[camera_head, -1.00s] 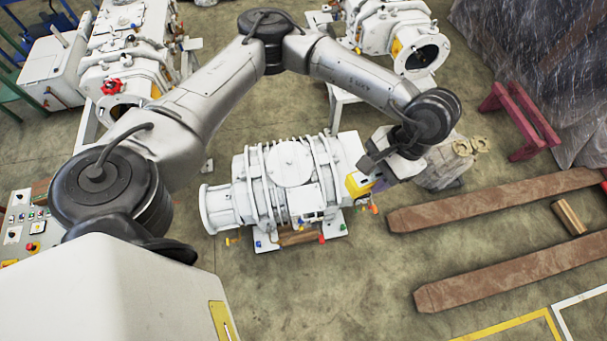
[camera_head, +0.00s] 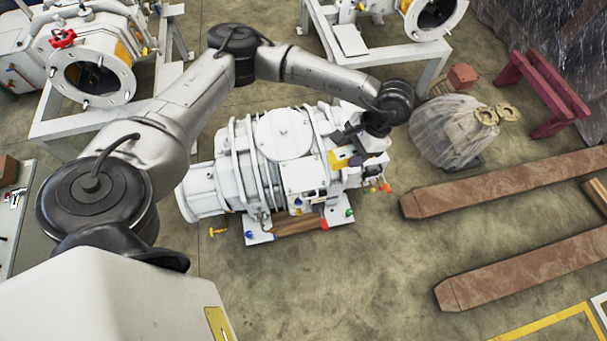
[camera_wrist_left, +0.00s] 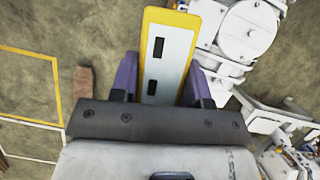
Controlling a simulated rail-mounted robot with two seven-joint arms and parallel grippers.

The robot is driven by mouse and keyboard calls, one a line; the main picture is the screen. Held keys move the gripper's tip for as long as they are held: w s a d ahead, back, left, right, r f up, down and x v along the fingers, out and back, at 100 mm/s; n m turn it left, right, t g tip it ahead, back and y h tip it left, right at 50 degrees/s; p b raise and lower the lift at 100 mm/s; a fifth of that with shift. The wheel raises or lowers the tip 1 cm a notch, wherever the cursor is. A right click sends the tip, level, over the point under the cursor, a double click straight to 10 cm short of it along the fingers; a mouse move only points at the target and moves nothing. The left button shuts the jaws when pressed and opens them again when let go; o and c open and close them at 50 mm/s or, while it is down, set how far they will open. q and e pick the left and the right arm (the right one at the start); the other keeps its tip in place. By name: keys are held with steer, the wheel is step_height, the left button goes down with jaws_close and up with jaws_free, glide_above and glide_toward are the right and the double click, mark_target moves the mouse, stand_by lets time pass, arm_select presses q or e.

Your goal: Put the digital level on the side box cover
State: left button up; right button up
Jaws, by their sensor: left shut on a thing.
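The digital level (camera_wrist_left: 166,60), a yellow and white bar with dark slots, is held between the purple fingers of my left gripper (camera_wrist_left: 160,85) in the left wrist view. In the head view, the left gripper (camera_head: 358,160) is over the right end of the white screw vacuum (camera_head: 285,135), and a yellow part of the level (camera_head: 338,158) shows beside it. A white box-shaped cover (camera_head: 302,176) is on the pump's near side, just left of the level. Whether the level touches the pump cannot be told. My right gripper is not in view.
Small coloured valves (camera_head: 375,186) stick out by the pump's right end. A plastic-wrapped item (camera_head: 452,132) stands to the right. Brown beams (camera_head: 500,187) lie on the floor at right. More pumps on stands (camera_head: 90,75) are at the back.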

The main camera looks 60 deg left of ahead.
arm_select(q)
steer(key=a+f+m+b, duration=0.1)
steer(key=a+f+b, duration=0.3)
steer(key=f+b, duration=0.9)
steer(key=a+f+m+b, duration=0.1)
steer(key=a+f+b, duration=0.3)
steer(key=f+b, duration=0.9)
steer(key=b, duration=0.2)
glide_above(300, 175)
steer(key=w, duration=0.1)
steer(key=shift+y, duration=0.3)
steer(key=f, duration=1.1)
steer(key=shift+w+d+f, duration=0.2)
steer(key=shift+f, duration=0.2)
step_height(300, 175, down, 3)
steer(key=shift+f+b, duration=0.2)
steer(key=shift+b, duration=1)
steer(key=shift+f, duration=0.25)
steer(key=shift+f, duration=0.2)
steer(key=o, duration=1)
steer(key=shift+o, duration=0.2)
